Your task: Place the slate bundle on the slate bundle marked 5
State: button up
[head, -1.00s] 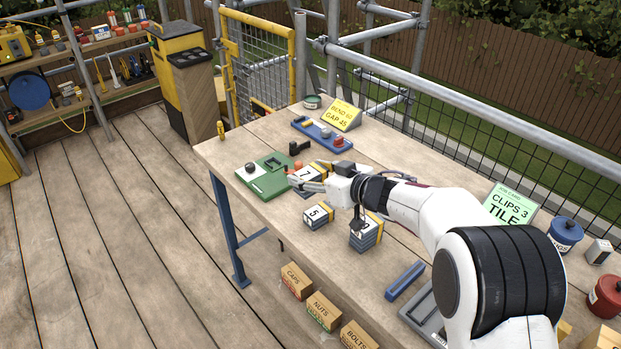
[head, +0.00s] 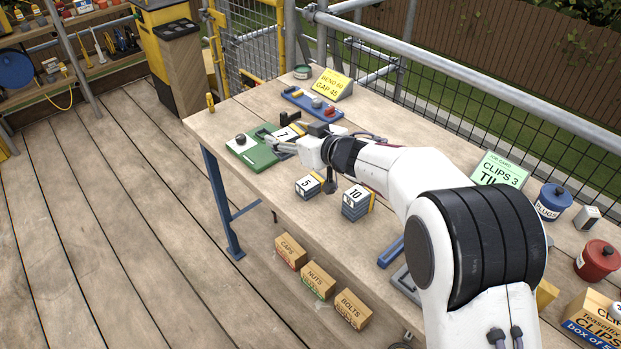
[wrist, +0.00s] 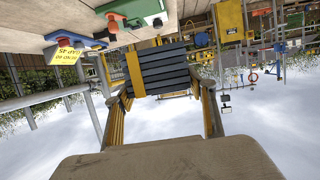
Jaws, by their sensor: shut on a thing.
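The slate bundle marked 7 (head: 291,133) is held in my gripper (head: 284,147) over the far left part of the bench. In the wrist view its dark stacked layers and yellow strap (wrist: 134,73) show between the fingers (wrist: 162,88). The slate bundle marked 5 (head: 308,186) stands on the bench, nearer the front edge and apart from my gripper. Its top is clear, with a white label and a yellow strap. Part of bundle 7 is hidden by my gripper.
A taller slate bundle marked 10 (head: 356,202) stands right of bundle 5. A green board (head: 256,154) lies by the held bundle. A blue tray (head: 309,104) and a yellow sign (head: 331,83) stand behind. Bare bench lies left of bundle 5.

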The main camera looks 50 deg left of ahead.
aim_at(304, 133)
jog(key=shift+w+a+r+m+t, duration=0.1)
jog(key=shift+w+r+m+t, duration=0.2)
jog(key=shift+m+t, duration=0.25)
jog(key=shift+w+d+f+m+t, duration=0.1)
jog(key=shift+w+m+t, duration=0.15)
jog(key=shift+w+t, duration=0.1)
jog(key=shift+w+d+f+m+t, duration=0.1)
jog(key=shift+w+m+t, duration=0.1)
jog(key=shift+w+t, duration=0.15)
jog(key=shift+w+d+f+m+t+h, duration=0.25)
jog(key=shift+w+d+m+t, duration=0.1)
jog(key=shift+w, duration=0.1)
jog(key=shift+w+d+f+m+t+h, duration=0.2)
jog(key=shift+w+m+t+h, duration=0.1)
jog(key=shift+w, duration=0.15)
jog(key=shift+w+d+f, duration=0.5)
jog(key=shift+w+f, duration=0.05)
jog(key=shift+w, duration=0.1)
jog(key=shift+f, duration=0.1)
jog(key=shift+f, duration=3.05)
jog(key=shift+f, duration=0.1)
jog(key=shift+f, duration=1.75)
